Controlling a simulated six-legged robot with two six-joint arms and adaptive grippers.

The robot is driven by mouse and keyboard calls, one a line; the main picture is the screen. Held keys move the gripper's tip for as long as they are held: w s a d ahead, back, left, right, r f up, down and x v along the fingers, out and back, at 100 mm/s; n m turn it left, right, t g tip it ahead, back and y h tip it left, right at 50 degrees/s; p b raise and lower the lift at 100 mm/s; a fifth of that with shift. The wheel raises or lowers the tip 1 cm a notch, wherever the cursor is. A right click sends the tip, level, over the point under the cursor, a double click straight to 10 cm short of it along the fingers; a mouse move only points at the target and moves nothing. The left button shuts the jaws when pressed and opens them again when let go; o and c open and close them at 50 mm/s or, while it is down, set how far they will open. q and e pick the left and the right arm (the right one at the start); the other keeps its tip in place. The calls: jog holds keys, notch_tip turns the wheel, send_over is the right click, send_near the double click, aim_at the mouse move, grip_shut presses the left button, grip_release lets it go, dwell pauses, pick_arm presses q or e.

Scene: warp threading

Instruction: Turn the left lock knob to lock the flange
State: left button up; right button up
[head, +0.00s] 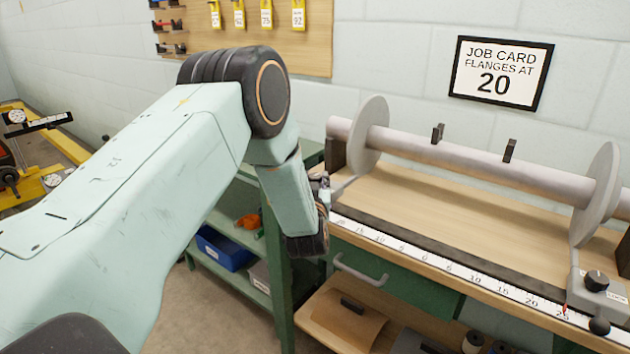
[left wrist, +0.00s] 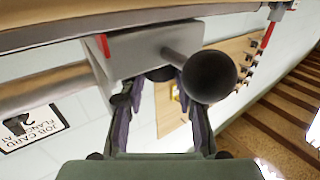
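The left flange (head: 369,136) is a grey disc on the left part of the shaft. My left gripper (head: 324,190) reaches its carriage at the bench's left end; my arm hides most of the gripper and carriage in the head view. In the left wrist view the grey carriage block (left wrist: 140,52) has a red pointer and a dark ball handle (left wrist: 209,76) on a grey rod. The two fingers of my left gripper (left wrist: 160,82) stand apart on either side of the dark left lock knob (left wrist: 160,74), mostly hidden behind them. Whether they press on it is unclear. My right gripper is out of view.
The right flange (head: 598,194) stands over its own carriage with a black lock knob (head: 597,281) and ball handle (head: 599,326). A scale (head: 450,268) runs along the bench front. The job card (head: 500,73) reads flanges at 20. Drawer handle (head: 360,270) below.

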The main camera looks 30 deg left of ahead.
pick_arm(q)
jog(key=c, duration=0.5)
jog(key=shift+o, duration=0.2)
jog(key=shift+r, duration=0.1)
